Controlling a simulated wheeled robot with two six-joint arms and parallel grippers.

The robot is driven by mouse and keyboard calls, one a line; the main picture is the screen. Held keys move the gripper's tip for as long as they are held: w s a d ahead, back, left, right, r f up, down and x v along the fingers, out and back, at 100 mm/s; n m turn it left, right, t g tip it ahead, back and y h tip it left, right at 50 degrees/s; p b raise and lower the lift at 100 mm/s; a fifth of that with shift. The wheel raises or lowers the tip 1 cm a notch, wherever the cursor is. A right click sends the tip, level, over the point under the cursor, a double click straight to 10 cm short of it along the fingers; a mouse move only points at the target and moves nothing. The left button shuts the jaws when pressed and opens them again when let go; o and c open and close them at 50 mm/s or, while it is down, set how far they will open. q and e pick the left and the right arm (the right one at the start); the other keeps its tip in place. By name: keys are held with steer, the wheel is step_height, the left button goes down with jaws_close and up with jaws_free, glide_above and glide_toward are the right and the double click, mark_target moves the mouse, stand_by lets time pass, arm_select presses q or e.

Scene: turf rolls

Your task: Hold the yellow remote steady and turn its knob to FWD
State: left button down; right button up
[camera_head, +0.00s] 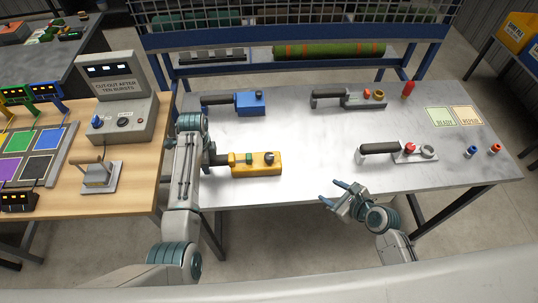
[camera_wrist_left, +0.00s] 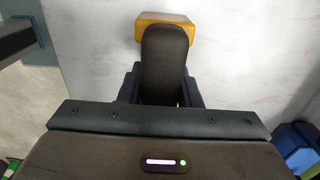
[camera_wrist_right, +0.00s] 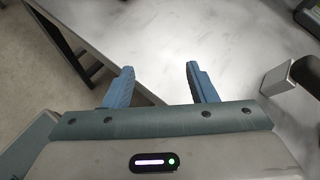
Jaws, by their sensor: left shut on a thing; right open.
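The yellow remote (camera_head: 243,170) lies on the grey metal table, its black handle pointing left. A dark knob (camera_head: 269,157) and a green button (camera_head: 249,158) sit on its top; the knob's markings are too small to read. My left gripper (camera_head: 212,158) is shut on the black handle. In the left wrist view the handle (camera_wrist_left: 165,60) sits between the fingers, with only the end of the yellow body (camera_wrist_left: 165,19) showing beyond it. My right gripper (camera_head: 331,193) is open and empty near the table's front edge, right of the remote and apart from it.
A blue remote (camera_head: 250,103) lies behind the yellow one. Two grey tools with black handles (camera_head: 380,148) (camera_head: 328,93) lie to the right. A wooden bench (camera_head: 140,165) with a grey control box (camera_head: 118,85) adjoins on the left. The table's middle (camera_head: 310,135) is clear.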

mark_target(271, 156)
steer(key=w+a+r+y, duration=0.4)
steer(key=w+a+r, duration=0.25)
steer(key=a, duration=0.45)
steer(key=x, duration=1.1)
steer(key=shift+s+a, duration=0.1)
steer(key=shift+a, duration=0.05)
steer(key=c, duration=1)
